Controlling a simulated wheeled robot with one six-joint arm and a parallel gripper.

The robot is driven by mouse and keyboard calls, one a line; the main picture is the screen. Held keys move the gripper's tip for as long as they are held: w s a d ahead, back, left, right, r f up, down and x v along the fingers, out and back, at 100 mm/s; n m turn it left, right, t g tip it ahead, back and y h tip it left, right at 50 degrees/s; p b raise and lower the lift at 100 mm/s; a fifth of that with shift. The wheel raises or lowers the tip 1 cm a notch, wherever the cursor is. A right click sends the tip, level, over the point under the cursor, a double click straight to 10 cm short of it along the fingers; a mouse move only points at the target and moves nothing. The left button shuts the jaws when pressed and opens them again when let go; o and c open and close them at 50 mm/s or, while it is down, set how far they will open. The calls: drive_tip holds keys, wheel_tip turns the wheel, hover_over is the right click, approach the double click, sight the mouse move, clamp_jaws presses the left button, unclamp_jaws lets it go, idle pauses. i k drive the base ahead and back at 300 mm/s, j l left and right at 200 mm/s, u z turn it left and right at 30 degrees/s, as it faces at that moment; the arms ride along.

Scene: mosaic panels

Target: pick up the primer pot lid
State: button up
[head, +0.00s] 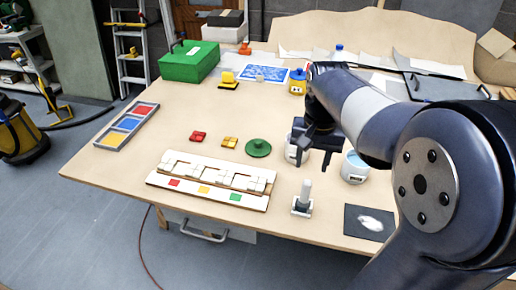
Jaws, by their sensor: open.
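A green round disc with a small knob (258,148) lies flat on the table; it looks like a lid, but I cannot tell for sure that it is the primer pot lid. My gripper (312,160) is open and points down, to the right of the green disc and apart from it. A white pot (291,153) stands behind the gripper and is partly hidden by it. A second white pot (354,168) with pale blue contents stands open to the right.
A pale panel (210,190) with red, yellow and green squares lies in front. Red (198,136) and yellow (230,142) pieces lie behind it. A grey upright tool (303,198) and a dark square (369,223) are near the front edge. Free table lies left of the panel.

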sight(256, 147)
drive_tip(key=i+j, duration=0.15)
drive_tip(key=j, duration=0.2)
drive_tip(key=i+j, duration=0.1)
drive_tip(key=j, duration=0.25)
drive_tip(key=i+j, duration=0.15)
drive_tip(key=j, duration=0.2)
drive_tip(key=i+j, duration=0.15)
drive_tip(key=j, duration=0.25)
drive_tip(key=l+z, duration=0.05)
